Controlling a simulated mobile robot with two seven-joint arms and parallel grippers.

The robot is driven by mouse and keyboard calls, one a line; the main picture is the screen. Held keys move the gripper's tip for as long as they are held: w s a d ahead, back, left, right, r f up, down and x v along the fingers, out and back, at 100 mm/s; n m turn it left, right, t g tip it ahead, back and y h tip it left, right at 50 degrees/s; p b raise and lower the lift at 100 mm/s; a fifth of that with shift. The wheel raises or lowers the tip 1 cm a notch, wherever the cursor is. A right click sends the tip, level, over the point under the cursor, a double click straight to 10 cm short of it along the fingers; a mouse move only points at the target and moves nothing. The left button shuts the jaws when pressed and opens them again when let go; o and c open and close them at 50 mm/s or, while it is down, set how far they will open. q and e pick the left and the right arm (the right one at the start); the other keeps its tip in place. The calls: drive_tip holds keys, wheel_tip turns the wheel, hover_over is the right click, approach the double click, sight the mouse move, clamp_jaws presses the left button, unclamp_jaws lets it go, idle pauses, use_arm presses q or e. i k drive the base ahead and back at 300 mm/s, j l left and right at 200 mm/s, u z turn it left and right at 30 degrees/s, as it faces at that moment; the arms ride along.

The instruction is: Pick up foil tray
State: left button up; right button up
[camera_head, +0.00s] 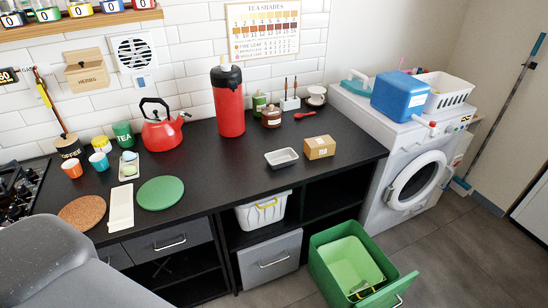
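The foil tray (281,158) is a small, shallow, silver-grey rectangular tray with a raised rim. It lies upright on the black counter (225,170), near the front edge, and looks empty. A small brown cardboard box (320,147) stands close to its right. Neither of my grippers shows in the head view. A large grey part, likely my own body, fills the lower left corner.
A red kettle (162,131) and a red dispenser (227,101) stand behind and left of the tray. A green round mat (160,193) lies to the left. The counter around the tray's left is clear.

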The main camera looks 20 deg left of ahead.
sight(279, 159)
drive_tip(key=k+j+z, duration=0.1)
drive_tip(key=j+z, duration=0.15)
drive_tip(key=j, duration=1.45)
